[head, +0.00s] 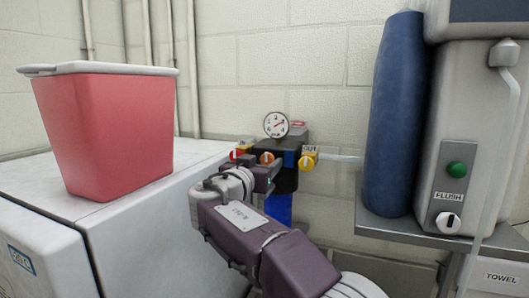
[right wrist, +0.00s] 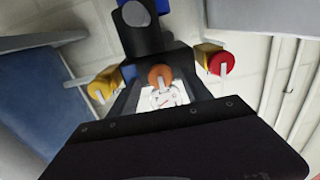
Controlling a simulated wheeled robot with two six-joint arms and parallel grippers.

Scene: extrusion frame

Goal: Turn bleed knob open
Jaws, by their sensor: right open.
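A pressure gauge (head: 276,124) tops a dark valve block against the wall. Below it are a red knob (head: 237,155), an orange knob (head: 266,158) and a yellow knob (head: 308,160) with a small tag above it. I read no bleed label, so I cannot tell by label which is the bleed knob. My right gripper (head: 262,178) is open in front of the block, near the orange knob. In the right wrist view the orange knob (right wrist: 160,77) lies between the dark fingers, apparently ungripped; the yellow knob (right wrist: 103,88) and red knob (right wrist: 222,64) lie outside them. My left gripper is out of view.
A red bin (head: 105,135) with a white rim stands on a white cabinet (head: 60,205) at left. At right, a blue cylinder (head: 393,120) and a grey machine with a green button (head: 456,169) stand on a metal shelf (head: 400,232). A pale hose runs right from the yellow knob.

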